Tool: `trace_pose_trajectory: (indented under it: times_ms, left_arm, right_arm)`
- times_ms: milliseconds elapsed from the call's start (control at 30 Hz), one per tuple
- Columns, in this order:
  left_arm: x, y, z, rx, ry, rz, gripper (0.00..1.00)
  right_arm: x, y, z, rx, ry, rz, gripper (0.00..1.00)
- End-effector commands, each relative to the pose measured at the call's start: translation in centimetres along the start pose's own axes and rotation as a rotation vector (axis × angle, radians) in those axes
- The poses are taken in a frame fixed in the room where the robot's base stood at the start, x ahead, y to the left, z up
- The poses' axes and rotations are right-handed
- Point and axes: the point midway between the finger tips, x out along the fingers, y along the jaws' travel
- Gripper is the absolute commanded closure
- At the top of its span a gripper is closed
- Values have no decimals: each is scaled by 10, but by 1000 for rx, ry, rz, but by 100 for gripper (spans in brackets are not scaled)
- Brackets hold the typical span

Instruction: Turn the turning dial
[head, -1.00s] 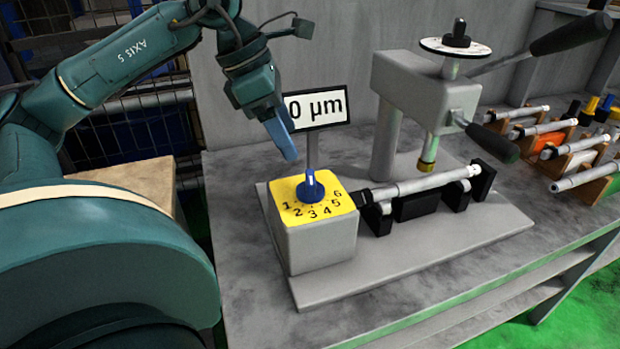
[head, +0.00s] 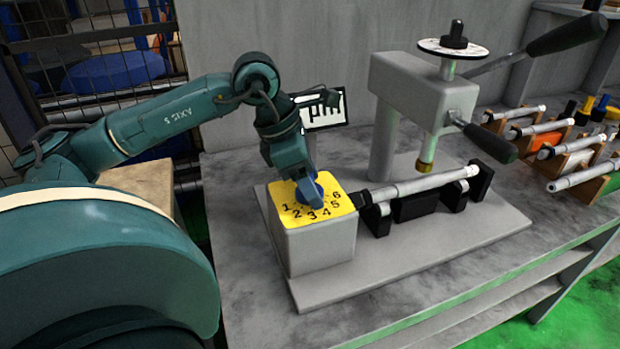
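The turning dial is a blue knob (head: 317,201) on a yellow plate (head: 291,213) numbered 1 to 6, on top of a grey box (head: 318,248). My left gripper (head: 309,190) points down over the dial, with its blue fingers at the knob. The fingers and knob are both blue and overlap, so I cannot tell whether the fingers grip it. A sign (head: 335,110) behind the dial is partly covered by my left arm; only "µm" shows. My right gripper is not in view.
A metal shaft (head: 425,184) lies on black supports on the same base plate. Several shafts rest in wooden holders (head: 585,155) at the right. The table front is clear.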

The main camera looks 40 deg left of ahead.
Motion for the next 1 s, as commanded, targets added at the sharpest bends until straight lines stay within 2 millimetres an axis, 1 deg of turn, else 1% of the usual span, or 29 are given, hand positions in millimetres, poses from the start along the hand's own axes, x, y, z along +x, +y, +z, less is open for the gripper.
trace_pose_trajectory:
  times_ms: [33, 400, 467, 767, 1000]
  left_arm:
    - [0, 0, 0, 0, 0, 0, 44]
    - [-1, 0, 0, 0, 0, 0, 74]
    - [-1, 0, 0, 0, 0, 0, 77]
    - [-1, 0, 0, 39, -1, -16, 77]
    - [-2, 1, 1, 169, -3, -70, 77]
  right_arm:
    - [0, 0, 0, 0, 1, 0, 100]
    - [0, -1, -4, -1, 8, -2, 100]
    - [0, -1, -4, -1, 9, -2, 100]
    - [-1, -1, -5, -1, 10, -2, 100]
    - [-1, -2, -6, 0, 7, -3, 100]
